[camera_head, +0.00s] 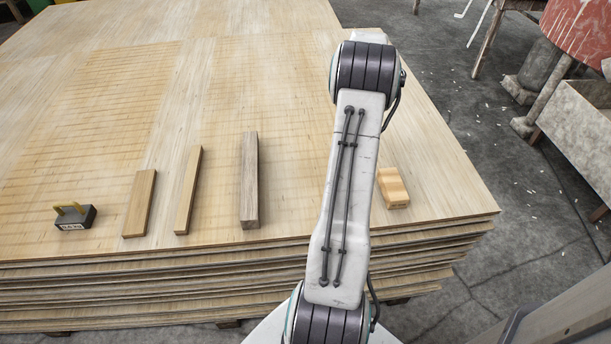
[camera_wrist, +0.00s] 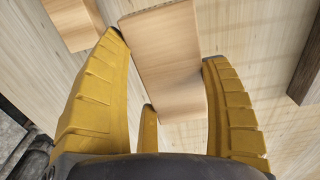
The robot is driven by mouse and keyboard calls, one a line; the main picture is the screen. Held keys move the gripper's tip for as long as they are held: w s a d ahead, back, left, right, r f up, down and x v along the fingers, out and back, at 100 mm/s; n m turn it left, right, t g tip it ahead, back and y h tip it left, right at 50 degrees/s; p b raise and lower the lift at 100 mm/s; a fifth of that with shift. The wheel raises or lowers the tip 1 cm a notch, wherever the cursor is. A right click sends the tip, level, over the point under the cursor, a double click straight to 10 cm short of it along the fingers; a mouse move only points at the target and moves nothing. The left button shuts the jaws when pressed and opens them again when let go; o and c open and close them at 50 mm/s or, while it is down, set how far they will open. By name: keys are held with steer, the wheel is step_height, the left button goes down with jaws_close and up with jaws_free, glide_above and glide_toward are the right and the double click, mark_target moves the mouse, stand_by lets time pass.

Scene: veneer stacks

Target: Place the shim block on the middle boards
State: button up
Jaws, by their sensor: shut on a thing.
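My gripper (camera_wrist: 165,50) shows in the wrist view, its yellow fingers shut on a pale wooden block, which I take for the shim block (camera_wrist: 165,55). The block lies between the fingertips, above pale veneer. I cannot tell whether it is clear of the surface. In the head view my arm hides the gripper and this block. The veneer stack (camera_head: 280,60) fills much of the head view. A short pale board (camera_head: 139,203), a narrow pale board (camera_head: 188,190) and a dark brown board (camera_head: 249,180) lie on it, left of my arm. Which are the middle boards is unclear.
A small pale stepped block (camera_head: 392,187) lies right of my arm. A black block with a yellow handle (camera_head: 75,217) lies at the left. In the wrist view a dark board (camera_wrist: 306,75) is at the right. The stack's front edge is close to my arm.

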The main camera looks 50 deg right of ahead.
steer(key=shift+w+a+f, duration=0.25)
steer(key=shift+a, duration=0.05)
steer(key=b, duration=0.4)
glide_above(309, 176)
steer(key=shift+m, duration=0.3)
step_height(309, 176, down, 6)
steer(key=shift+f, duration=0.25)
steer(key=shift+f+b, duration=0.95)
steer(key=shift+f, duration=1.05)
steer(key=shift+f, duration=0.2)
steer(key=o, duration=1.2)
